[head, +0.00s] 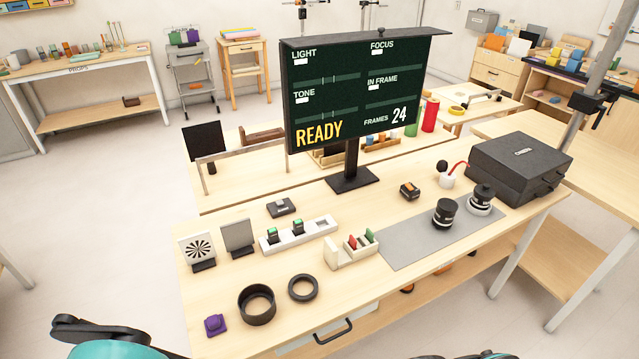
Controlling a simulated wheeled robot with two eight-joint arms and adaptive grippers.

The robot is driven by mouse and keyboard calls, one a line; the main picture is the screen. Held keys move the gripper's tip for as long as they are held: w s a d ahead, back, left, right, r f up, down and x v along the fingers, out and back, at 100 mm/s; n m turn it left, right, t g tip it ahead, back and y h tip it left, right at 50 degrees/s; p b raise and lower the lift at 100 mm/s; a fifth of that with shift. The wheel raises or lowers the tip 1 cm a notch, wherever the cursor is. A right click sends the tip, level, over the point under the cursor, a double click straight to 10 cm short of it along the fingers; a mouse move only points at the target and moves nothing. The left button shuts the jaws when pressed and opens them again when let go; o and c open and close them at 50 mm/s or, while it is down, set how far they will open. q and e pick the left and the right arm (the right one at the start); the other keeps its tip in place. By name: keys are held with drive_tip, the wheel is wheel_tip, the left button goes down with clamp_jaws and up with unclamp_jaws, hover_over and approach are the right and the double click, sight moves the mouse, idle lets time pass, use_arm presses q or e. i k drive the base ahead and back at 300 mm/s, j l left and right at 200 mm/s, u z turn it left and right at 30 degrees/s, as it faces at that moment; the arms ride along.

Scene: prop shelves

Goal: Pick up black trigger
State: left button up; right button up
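I cannot tell for sure which object is the black trigger. One small dark block with an orange top (410,191) sits on the table below the screen stand. A flat dark-grey box with a lighter top (281,207) lies behind the white charger strip. My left gripper (110,332) shows only in part at the bottom left edge, black and teal, in front of the table. Only slivers of my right gripper (470,356) show at the bottom edge. Their fingertips are cut off or unclear, and I see nothing held.
A screen (355,90) stands at the back. The front right table edge is clear.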

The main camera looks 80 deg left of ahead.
sight(414, 194)
drive_tip(key=j+u, duration=0.1)
drive_tip(key=u, duration=2.05)
drive_tip(key=i+l+u, duration=0.3)
drive_tip(key=i+l, duration=0.2)
drive_tip(key=i+l+u, duration=0.15)
drive_tip(key=l, duration=0.25)
drive_tip(key=i+l+u, duration=0.35)
drive_tip(key=l, duration=0.4)
drive_tip(key=i+l+u, duration=0.15)
drive_tip(key=l, duration=0.25)
drive_tip(key=i+l+u, duration=0.15)
drive_tip(key=l, duration=0.25)
drive_tip(key=i+l, duration=0.25)
drive_tip(key=i+u, duration=0.05)
drive_tip(key=i, duration=0.05)
